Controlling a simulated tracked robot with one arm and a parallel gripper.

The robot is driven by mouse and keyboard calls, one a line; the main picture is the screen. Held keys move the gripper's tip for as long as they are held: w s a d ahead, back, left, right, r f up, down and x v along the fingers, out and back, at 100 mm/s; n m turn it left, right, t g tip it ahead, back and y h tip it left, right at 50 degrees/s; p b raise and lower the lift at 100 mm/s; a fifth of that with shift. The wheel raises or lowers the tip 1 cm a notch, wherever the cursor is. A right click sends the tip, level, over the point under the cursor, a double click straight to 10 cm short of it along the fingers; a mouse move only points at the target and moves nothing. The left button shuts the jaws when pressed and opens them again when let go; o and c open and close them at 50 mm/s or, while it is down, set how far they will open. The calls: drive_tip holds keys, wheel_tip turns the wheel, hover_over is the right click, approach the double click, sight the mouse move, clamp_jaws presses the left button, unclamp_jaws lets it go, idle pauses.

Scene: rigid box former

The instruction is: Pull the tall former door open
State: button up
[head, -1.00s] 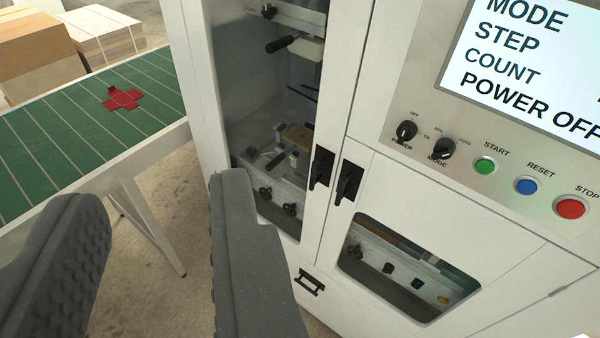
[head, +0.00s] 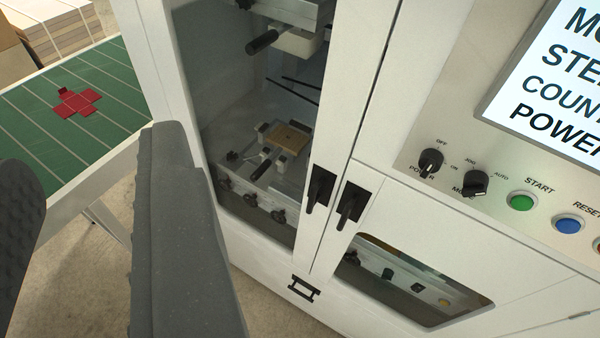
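The tall former door (head: 345,100) is a white frame around a large window and looks shut. Its black handle (head: 319,189) sits on the right side of the frame, low down. A second black handle (head: 349,203) is just right of it, on the neighbouring lower door (head: 420,240) with a smaller window. My gripper (head: 95,190) is open and empty, its two grey fingers wide apart at the lower left. It is left of the handle and apart from it in the picture. The right finger covers the door's lower left edge.
A control panel (head: 480,150) with knobs, buttons and a lit screen (head: 560,90) is at the right. A green conveyor table (head: 110,75) with a red cross-shaped blank (head: 77,101) is at the left. Stacked boxes (head: 55,30) stand behind it. Bare floor (head: 120,205) shows below the table.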

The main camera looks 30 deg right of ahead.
drive_tip(key=shift+r, duration=0.1)
drive_tip(key=w+a+f+m+p, duration=0.3)
drive_tip(key=w+f+m, duration=0.1)
drive_tip(key=w+f, duration=1.45)
drive_tip(key=m+g+h+p, duration=0.2)
drive_tip(key=m+h+p, duration=0.25)
drive_tip(key=h, duration=0.75)
approach(311, 197)
drive_tip(key=shift+n, duration=0.25)
drive_tip(key=p+x, duration=0.1)
drive_tip(key=x, duration=0.9)
drive_tip(key=shift+w+d+p, duration=0.25)
drive_tip(key=shift+p, duration=0.15)
